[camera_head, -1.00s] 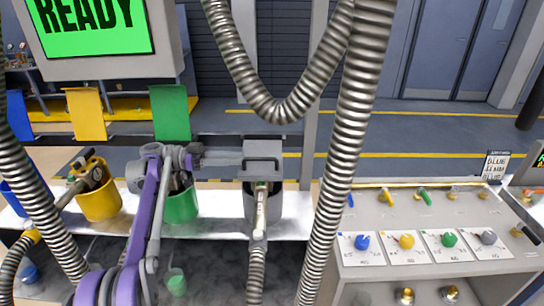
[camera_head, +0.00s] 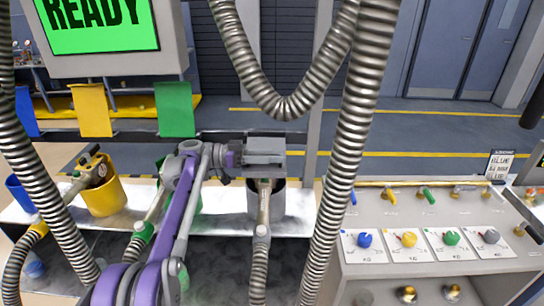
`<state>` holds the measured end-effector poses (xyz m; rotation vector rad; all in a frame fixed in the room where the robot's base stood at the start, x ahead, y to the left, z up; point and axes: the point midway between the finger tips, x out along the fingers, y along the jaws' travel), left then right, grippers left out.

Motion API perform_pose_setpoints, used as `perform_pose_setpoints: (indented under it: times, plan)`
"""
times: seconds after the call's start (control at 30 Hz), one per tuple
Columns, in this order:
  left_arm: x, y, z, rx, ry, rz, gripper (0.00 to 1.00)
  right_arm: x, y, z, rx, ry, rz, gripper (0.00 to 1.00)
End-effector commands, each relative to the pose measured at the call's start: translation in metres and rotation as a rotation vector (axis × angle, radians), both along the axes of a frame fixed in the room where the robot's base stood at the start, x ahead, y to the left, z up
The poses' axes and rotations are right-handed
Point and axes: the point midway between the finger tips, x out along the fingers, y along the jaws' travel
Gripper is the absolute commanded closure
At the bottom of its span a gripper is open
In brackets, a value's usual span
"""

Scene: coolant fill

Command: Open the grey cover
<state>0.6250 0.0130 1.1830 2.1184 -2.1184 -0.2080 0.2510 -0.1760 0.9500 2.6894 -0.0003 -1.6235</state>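The grey cover (camera_head: 265,148) is a flat plate above the grey pot (camera_head: 278,200), in line with the upright coloured covers. It looks roughly level or slightly tilted, and a grey nozzle with its hose (camera_head: 263,205) is below it. My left gripper (camera_head: 236,158), on the purple and grey arm, is at the cover's left edge. It looks touching or very close. Its fingers are small and partly merged with the cover, so I cannot tell their opening. My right gripper is not in view.
Blue (camera_head: 27,112), yellow (camera_head: 92,110) and green (camera_head: 175,109) covers stand upright to the left. A yellow pot (camera_head: 105,198) holds a nozzle. Thick corrugated hoses (camera_head: 345,130) hang in front. A panel with coloured knobs (camera_head: 408,205) stands at right.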

Motion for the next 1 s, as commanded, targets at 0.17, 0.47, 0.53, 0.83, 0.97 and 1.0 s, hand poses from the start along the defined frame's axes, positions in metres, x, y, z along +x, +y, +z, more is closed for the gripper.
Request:
perform_pose_setpoints:
  times: [0.17, 0.47, 0.53, 0.83, 0.97, 1.0]
  plan:
    - [0.0, 0.0003, 0.0, 0.0, 0.0, 0.0, 0.93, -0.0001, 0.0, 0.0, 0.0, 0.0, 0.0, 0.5]
    - [0.0, 0.0004, -0.0001, 0.0, 0.0, 0.0, 1.0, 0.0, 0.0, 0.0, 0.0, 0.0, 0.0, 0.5]
    - [0.0, 0.0004, -0.0001, 0.0, 0.0, 0.0, 1.0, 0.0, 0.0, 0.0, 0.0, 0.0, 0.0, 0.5]
    - [0.0, 0.0004, -0.0001, 0.0, 0.0, 0.0, 1.0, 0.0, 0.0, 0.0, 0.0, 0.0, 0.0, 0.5]
    - [0.0, 0.0004, -0.0002, 0.0, 0.0, 0.0, 1.0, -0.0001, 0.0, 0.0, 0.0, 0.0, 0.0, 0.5]
    - [0.0, 0.0004, -0.0002, 0.0, 0.0, 0.0, 1.0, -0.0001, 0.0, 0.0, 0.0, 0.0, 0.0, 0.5]
